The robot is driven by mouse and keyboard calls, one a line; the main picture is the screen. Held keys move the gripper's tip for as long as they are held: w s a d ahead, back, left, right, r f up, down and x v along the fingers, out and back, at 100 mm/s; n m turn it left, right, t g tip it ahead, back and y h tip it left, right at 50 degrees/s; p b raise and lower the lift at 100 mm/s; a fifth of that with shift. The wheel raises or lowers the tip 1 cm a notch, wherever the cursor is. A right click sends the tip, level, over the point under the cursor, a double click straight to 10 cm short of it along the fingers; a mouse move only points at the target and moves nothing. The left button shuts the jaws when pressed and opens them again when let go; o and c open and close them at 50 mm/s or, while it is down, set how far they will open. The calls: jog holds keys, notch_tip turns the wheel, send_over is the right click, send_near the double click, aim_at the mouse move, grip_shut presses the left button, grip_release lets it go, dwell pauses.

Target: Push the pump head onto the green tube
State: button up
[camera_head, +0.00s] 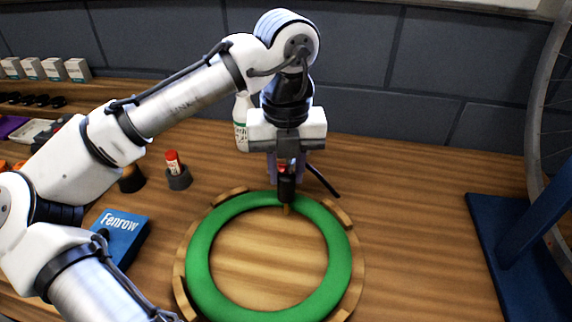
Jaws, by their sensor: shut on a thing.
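The green tube (200,256) is a ring lying flat in a round wooden holder (181,293) with raised blocks around its rim. My gripper (286,170) points down above the far side of the ring. It is shut on the pump head (287,187), a small black cylinder with red at its top. The pump head's lower end is over the far part of the tube, at a small brass-coloured valve stem (286,209). I cannot tell whether the head touches the stem or sits around it. A dark hose (323,180) runs off to the right behind the gripper.
A red-capped item in a dark cup (178,178) and a blue Fenrow box (120,237) are on the left. A blue stand (500,240) with a wheel is at right. The bench between ring and stand is clear.

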jog(key=shift+f, duration=0.6)
jog(key=o, duration=1.1)
jog(key=shift+o, duration=0.2)
